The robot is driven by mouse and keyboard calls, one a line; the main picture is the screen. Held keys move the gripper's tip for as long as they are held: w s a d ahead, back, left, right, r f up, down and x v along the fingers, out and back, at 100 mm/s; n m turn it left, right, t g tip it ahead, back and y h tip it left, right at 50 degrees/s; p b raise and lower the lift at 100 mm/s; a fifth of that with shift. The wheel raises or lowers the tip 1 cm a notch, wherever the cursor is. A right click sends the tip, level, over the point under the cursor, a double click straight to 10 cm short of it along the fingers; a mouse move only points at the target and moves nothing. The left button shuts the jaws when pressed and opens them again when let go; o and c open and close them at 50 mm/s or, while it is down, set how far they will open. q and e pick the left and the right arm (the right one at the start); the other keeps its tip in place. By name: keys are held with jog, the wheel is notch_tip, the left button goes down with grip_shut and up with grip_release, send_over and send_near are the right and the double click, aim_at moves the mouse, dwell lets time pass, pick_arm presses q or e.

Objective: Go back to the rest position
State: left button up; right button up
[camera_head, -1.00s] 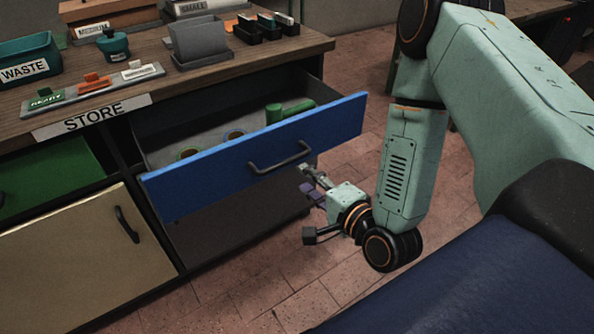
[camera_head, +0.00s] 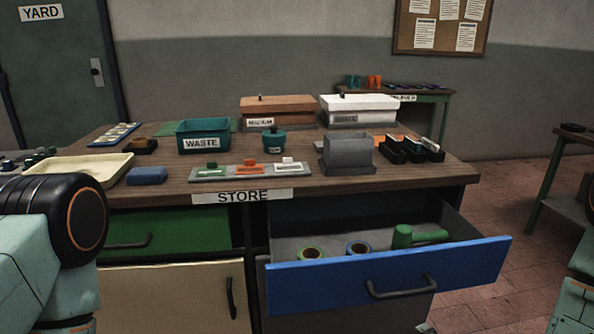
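Neither of my grippers can be made out. Part of my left arm, with a black and orange joint, shows at the left edge, and a sliver of my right arm shows at the right edge. The blue drawer (camera_head: 330,285) under the bench is pulled open. Inside it are a green mallet-like thing (camera_head: 403,236) and two rolls of tape (camera_head: 358,247). A small grey bit shows at the bottom edge below the drawer; I cannot tell what it is.
On the wooden bench (camera_head: 330,190) stand a teal WASTE bin (camera_head: 203,127), a grey box (camera_head: 347,155), a cream tray (camera_head: 85,165) and a strip of colored switches (camera_head: 250,170). The green drawer (camera_head: 165,230) is shut. Red tiled floor (camera_head: 500,205) is clear at right.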

jog(key=s+a+f+n+g, duration=0.1)
jog(key=s+f+n+g, duration=0.3)
jog(key=s, duration=0.4)
jog(key=s+a+f+n+g+h, duration=0.1)
jog(key=s+f+n+g, duration=0.4)
jog(key=s, duration=0.2)
jog(key=s+a+f+n+g, duration=0.1)
jog(key=s+f+n+g, duration=0.3)
jog(key=s, duration=0.4)
jog(key=shift+s+a+f+n+g, duration=0.3)
jog(key=shift+f+g, duration=0.1)
jog(key=shift+f, duration=0.4)
